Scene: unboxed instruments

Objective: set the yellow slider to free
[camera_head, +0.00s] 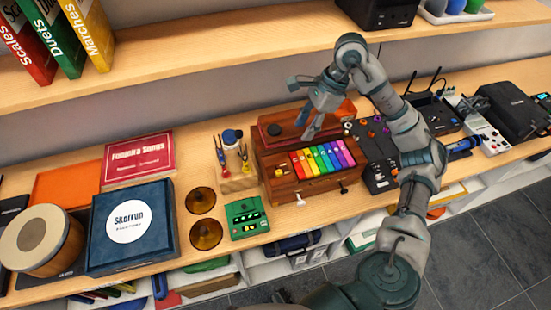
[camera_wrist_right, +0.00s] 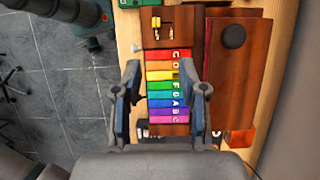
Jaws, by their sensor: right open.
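A dark wooden instrument box (camera_head: 265,180) with a row of rainbow keys (camera_head: 322,158) stands on the bench. In the right wrist view, a small yellow slider (camera_wrist_right: 155,20) sits on the box's dark wood panel (camera_wrist_right: 180,38), beyond the red key. Its labels are too small to read. In the head view the slider (camera_head: 279,172) is tiny, left of the keys. My right gripper (camera_head: 308,125) is above the box, its open fingers apart and empty; in the wrist view (camera_wrist_right: 166,88) they straddle the keys, away from the slider. My left gripper is out of view.
A wooden tool block (camera_head: 238,180) stands close left of the box, with a green pedal (camera_head: 246,217) in front of it. A black panel with knobs (camera_head: 378,165) is close on the right. A raised lid with a round black knob (camera_wrist_right: 232,35) lies behind the keys.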

